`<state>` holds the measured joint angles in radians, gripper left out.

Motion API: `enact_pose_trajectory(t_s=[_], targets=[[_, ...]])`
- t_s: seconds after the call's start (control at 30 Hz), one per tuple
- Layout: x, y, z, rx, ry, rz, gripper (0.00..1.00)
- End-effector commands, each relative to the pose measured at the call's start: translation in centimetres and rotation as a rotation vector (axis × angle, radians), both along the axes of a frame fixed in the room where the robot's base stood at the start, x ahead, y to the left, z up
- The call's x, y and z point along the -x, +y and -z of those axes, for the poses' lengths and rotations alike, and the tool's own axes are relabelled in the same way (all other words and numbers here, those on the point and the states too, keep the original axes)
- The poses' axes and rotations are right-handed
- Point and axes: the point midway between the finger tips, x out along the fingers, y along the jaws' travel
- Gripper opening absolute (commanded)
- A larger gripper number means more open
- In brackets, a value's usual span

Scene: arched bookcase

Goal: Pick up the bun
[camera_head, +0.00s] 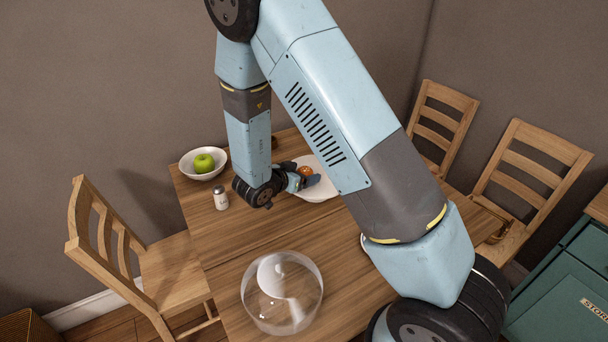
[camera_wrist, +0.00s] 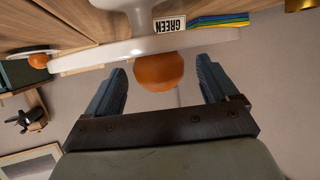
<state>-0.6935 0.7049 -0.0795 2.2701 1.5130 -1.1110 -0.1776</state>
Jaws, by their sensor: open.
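The bun (camera_head: 305,171) is small, round and orange-brown. It is at a white plate (camera_head: 322,190) on the wooden table, beyond my arm. My gripper (camera_head: 307,181) is open and low over the plate, right at the bun. In the wrist view the bun (camera_wrist: 159,72) shows between the two spread fingers of my gripper (camera_wrist: 161,67), with a gap on each side. The rim of the white plate (camera_wrist: 190,42) lies just behind it. My arm hides part of the plate in the head view.
A white bowl (camera_head: 190,172) with a green apple (camera_head: 204,163) and a shaker (camera_head: 221,198) stand left of my gripper. A clear glass dome (camera_head: 282,292) stands at the table's near side. Wooden chairs (camera_head: 170,268) surround the table (camera_head: 228,248); a green cabinet (camera_head: 560,285) is at right.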

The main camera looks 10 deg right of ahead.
Motion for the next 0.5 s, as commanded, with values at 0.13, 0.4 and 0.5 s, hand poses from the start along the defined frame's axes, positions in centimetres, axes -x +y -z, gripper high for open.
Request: enact_pose_trajectory(t_s=[0.13, 0.4, 0.5], targets=[[0.02, 0.01, 0.00, 0.000, 0.000, 0.000, 0.86], [0.04, 0.00, 0.00, 0.000, 0.000, 0.000, 0.60], [0.04, 0.00, 0.00, 0.000, 0.000, 0.001, 0.50]])
